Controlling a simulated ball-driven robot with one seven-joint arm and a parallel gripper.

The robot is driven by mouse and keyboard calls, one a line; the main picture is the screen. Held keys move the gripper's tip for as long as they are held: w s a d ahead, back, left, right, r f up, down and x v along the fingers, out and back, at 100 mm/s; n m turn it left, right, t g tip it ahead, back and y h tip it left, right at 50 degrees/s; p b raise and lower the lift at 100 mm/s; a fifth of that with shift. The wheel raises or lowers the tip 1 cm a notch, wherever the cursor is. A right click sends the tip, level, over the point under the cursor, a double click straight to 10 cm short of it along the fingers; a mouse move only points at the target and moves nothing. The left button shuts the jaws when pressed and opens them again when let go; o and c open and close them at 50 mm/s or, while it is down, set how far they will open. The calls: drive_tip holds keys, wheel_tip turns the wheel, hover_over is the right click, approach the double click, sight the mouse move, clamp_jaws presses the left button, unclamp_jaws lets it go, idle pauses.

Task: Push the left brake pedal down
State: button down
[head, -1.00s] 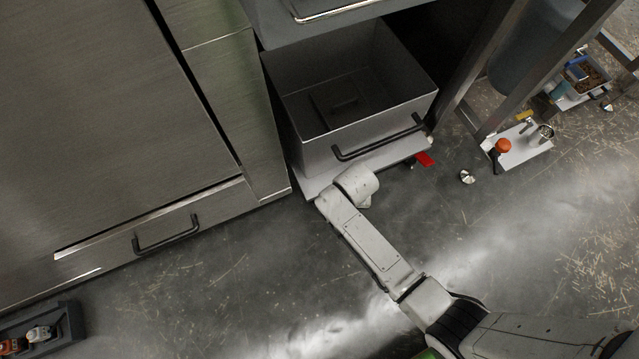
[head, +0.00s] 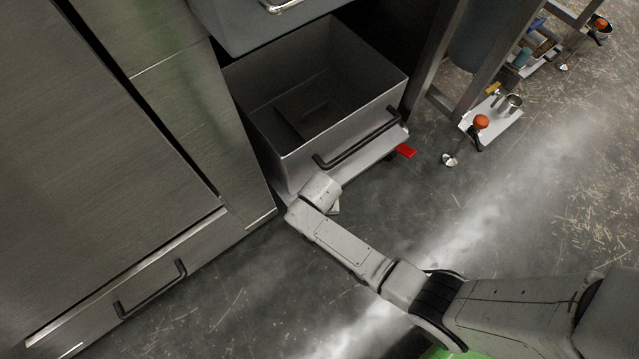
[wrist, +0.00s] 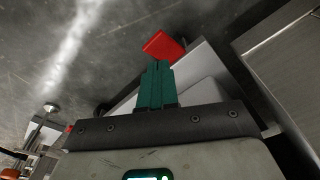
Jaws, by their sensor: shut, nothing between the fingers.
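In the wrist view a red pedal (wrist: 163,46) sticks out from the corner of a pale base, just beyond my fingertips. It appears to be the left brake pedal. My gripper (wrist: 157,66) has its green fingers together and empty, pointing at this pedal; I cannot tell whether they touch. A second red pedal (head: 405,151) shows in the head view at the right front corner of the cart base (head: 372,156). In the head view my arm hides the left corner, the left pedal and my gripper.
An open grey bin (head: 345,137) with a black handle sits on the cart base. A large steel cabinet (head: 120,150) stands at left. At right are a white tray (head: 500,125) with an orange knob (head: 481,121) and a small metal stand (head: 450,159). The floor in front is mostly clear.

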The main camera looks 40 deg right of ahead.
drive_tip(key=shift+w+d+f+b, duration=0.15)
drive_tip(key=shift+f+b, duration=1.5)
drive_tip(key=shift+b, duration=0.05)
drive_tip(key=shift+w+d+f+b, duration=0.1)
drive_tip(key=shift+f+b, duration=1.5)
drive_tip(key=shift+b, duration=0.05)
drive_tip(key=shift+f+b, duration=1.2)
drive_tip(key=shift+f, duration=0.45)
drive_tip(key=shift+r, duration=0.1)
drive_tip(key=shift+s+a+r+p, duration=0.15)
drive_tip(key=shift+s+r+p, duration=0.1)
drive_tip(key=shift+p, duration=0.2)
wheel_tip(320, 180, up, 11)
drive_tip(key=s+a+p, duration=0.2)
drive_tip(key=s+p, duration=0.1)
drive_tip(key=p, duration=0.5)
